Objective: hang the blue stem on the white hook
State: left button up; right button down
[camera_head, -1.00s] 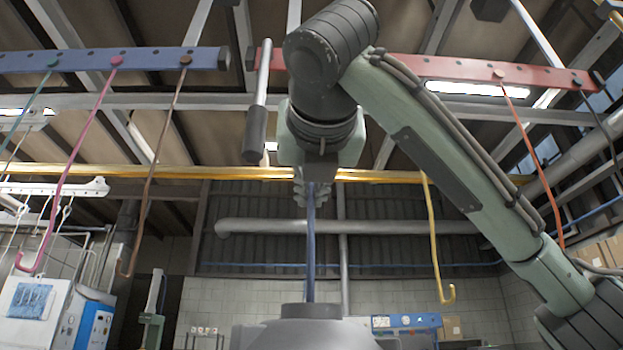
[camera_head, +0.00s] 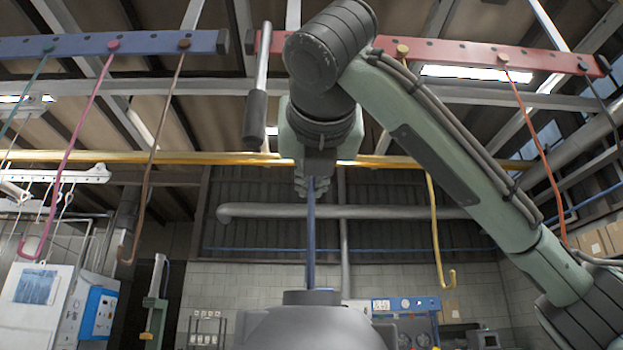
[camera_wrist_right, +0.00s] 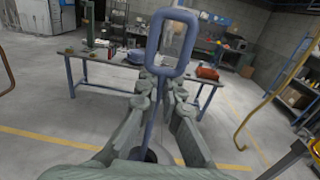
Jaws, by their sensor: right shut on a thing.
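The blue stem (camera_head: 310,240) hangs upright below my right gripper (camera_head: 312,188) in the middle of the head view. In the right wrist view, it is a rod ending in a rounded rectangular loop (camera_wrist_right: 175,15). The fingers of my right gripper (camera_wrist_right: 165,90) are shut on its shaft just below the loop. Thin white hooks (camera_head: 62,208) hang at far left below a white rail (camera_head: 60,175), apart from the stem; which one the task names I cannot tell. My left gripper is not in view.
Pink (camera_head: 68,150) and brown (camera_head: 160,150) hooks hang from a blue rail (camera_head: 130,43). Yellow (camera_head: 434,230) and orange (camera_head: 545,160) hooks hang from or near a red rail (camera_head: 460,52).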

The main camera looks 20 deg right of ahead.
jog(key=shift+r, duration=0.1)
jog(key=shift+w, duration=0.15)
jog(key=shift+p+x, duration=0.45)
jog(key=shift+x, duration=0.5)
jog(key=shift+w+d, duration=0.1)
jog(key=p+x, duration=0.1)
jog(key=x, duration=0.1)
jog(key=shift+w+d, duration=0.15)
jog(key=shift+w, duration=0.2)
dwell(0.5)
jog(key=shift+f+b, duration=0.7)
jog(key=shift+f, duration=0.65)
dwell(0.4)
